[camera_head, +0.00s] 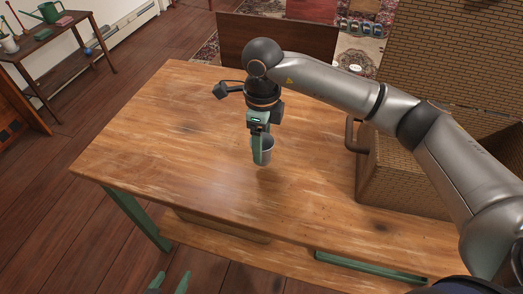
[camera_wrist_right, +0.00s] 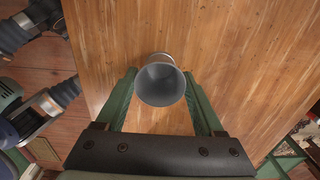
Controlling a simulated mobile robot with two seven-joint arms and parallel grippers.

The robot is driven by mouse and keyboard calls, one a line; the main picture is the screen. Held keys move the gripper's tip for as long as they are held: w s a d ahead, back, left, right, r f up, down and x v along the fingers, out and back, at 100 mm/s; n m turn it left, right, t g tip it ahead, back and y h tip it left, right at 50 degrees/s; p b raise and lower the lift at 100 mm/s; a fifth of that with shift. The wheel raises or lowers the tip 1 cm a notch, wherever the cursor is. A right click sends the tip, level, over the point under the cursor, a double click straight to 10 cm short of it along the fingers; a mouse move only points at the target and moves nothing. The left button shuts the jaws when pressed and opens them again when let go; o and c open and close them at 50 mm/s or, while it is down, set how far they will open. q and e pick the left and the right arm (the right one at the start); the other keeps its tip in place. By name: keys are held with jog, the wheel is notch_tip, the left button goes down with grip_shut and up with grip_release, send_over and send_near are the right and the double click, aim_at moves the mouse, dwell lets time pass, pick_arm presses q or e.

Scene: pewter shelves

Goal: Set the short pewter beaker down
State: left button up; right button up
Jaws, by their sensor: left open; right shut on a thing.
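The short pewter beaker (camera_head: 268,148) is a small grey cup over the middle of the wooden table (camera_head: 170,130). My right gripper (camera_head: 259,160) points down and is shut on it. In the right wrist view the beaker (camera_wrist_right: 161,86) sits between the two green fingers, with its open mouth toward the camera; it looks empty. The beaker looks upright and close to the tabletop; I cannot tell if its base touches. My left gripper (camera_head: 170,282) shows only as two green fingertips at the bottom edge, open and empty, off the table's front side.
A wicker basket (camera_head: 400,180) with a dark handle stands on the table's right part. The tabletop left of the beaker is clear. A side table (camera_head: 75,32) with a green watering can (camera_head: 48,12) stands at the far left.

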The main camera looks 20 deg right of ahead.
jog(key=shift+w+f, duration=0.1)
jog(key=shift+f, duration=1.55)
jog(key=shift+f+b, duration=0.2)
jog(key=shift+b, duration=0.1)
jog(key=o, duration=1.5)
jog(key=shift+r, duration=0.2)
notch_tip(320, 180, up, 12)
jog(key=shift+r+p, duration=0.1)
jog(key=shift+p, duration=0.7)
